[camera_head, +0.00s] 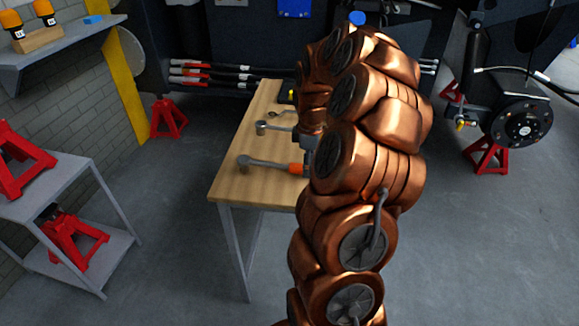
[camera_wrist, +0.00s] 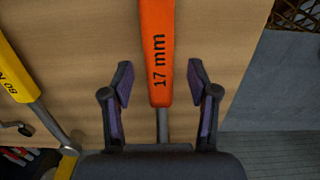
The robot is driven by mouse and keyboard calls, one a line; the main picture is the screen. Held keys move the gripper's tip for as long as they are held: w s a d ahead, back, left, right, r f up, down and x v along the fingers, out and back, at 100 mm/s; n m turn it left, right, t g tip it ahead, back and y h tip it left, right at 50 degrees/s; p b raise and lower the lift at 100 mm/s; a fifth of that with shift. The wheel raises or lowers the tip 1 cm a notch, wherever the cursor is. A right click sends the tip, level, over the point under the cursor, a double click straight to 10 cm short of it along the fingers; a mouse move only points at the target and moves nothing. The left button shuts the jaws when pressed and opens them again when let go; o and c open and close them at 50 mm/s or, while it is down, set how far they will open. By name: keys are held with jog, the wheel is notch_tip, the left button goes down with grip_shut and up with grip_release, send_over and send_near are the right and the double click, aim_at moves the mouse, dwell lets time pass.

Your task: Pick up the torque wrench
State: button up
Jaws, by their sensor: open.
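Two long tools with grey shafts and heads lie on the wooden table. One has an orange handle (camera_wrist: 156,45) marked "17 mm"; its grey head (camera_head: 245,163) shows near the table's left edge in the head view. The other has a yellow handle (camera_wrist: 18,75) whose partly cut-off label seems to read "80 N", which fits a torque wrench; a second grey head (camera_head: 262,128) lies farther back. My gripper (camera_wrist: 162,88) is open and empty, its fingers on either side of the orange handle in the wrist view. In the head view my arm mostly hides my gripper and both handles.
The wooden table (camera_head: 232,185) has grey metal legs. A small wrench (camera_head: 288,113) lies farther back on it. A grey shelf cart with red jack stands (camera_head: 72,238) stands left. The dark chassis (camera_head: 225,50) is behind the table. Floor between cart and table is clear.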

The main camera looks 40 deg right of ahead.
jog(key=shift+f, duration=0.9)
grip_shut()
